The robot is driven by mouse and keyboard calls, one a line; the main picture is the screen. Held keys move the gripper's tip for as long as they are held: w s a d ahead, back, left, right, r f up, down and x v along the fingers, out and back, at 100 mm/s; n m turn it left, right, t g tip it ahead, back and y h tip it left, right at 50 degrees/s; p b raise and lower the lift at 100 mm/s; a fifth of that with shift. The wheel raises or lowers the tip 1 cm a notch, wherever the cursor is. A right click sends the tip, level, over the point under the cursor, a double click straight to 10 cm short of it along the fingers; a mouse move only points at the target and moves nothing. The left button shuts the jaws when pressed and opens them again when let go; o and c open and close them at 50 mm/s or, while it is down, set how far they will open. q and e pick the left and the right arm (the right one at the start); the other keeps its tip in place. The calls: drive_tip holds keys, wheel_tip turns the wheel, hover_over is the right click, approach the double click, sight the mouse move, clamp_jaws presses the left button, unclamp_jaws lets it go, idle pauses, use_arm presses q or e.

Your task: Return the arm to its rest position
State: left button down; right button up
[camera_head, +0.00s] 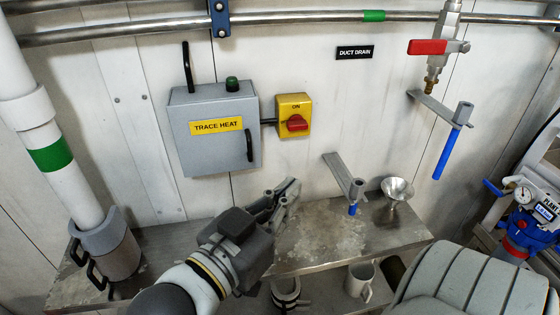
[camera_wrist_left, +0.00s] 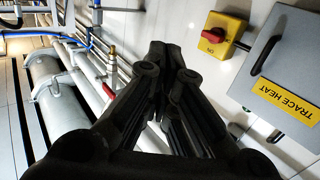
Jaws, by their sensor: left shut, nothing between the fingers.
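My left gripper (camera_head: 284,196) reaches up from the bottom of the head view, in front of the steel bench and below the grey trace heat box. Its fingers are shut and empty. In the left wrist view the dark fingers (camera_wrist_left: 172,62) come together at the middle, with nothing between them. My right gripper is in neither view.
The trace heat box (camera_head: 215,130) and a yellow switch with a red knob (camera_head: 294,117) are on the wall. A steel bench (camera_head: 335,236) carries a funnel (camera_head: 397,190). A mug (camera_head: 360,281) stands below. A white pipe (camera_head: 50,140) rises at left.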

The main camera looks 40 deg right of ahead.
use_arm(q)
drive_tip(key=w+a+f+n+t+y, duration=0.3)
drive_tip(key=w+a+f+n+y, duration=0.15)
drive_tip(key=a+f, duration=0.55)
drive_tip(key=w+a+f+n+t+y, duration=0.2)
drive_tip(key=w+a+f+n+y, duration=0.25)
drive_tip(key=a+f, duration=0.55)
drive_tip(key=s+a+f+n+g+y, duration=0.25)
drive_tip(key=s+a+f, duration=0.25)
drive_tip(key=a, duration=0.4)
drive_tip(key=s+a+f+n+g+y, duration=0.1)
drive_tip(key=s+a+f+y, duration=0.3)
drive_tip(key=a, duration=0.5)
drive_tip(key=s+a+f+n+g+y, duration=0.2)
drive_tip(key=s+a+f, duration=0.4)
drive_tip(key=a, duration=0.4)
wheel_tip(320, 180, down, 25)
drive_tip(key=d, duration=0.1)
drive_tip(key=s+a+f+m+g, duration=0.1)
drive_tip(key=s+a+f+g, duration=0.1)
drive_tip(key=s+f, duration=1.5)
drive_tip(key=shift+a, duration=0.35)
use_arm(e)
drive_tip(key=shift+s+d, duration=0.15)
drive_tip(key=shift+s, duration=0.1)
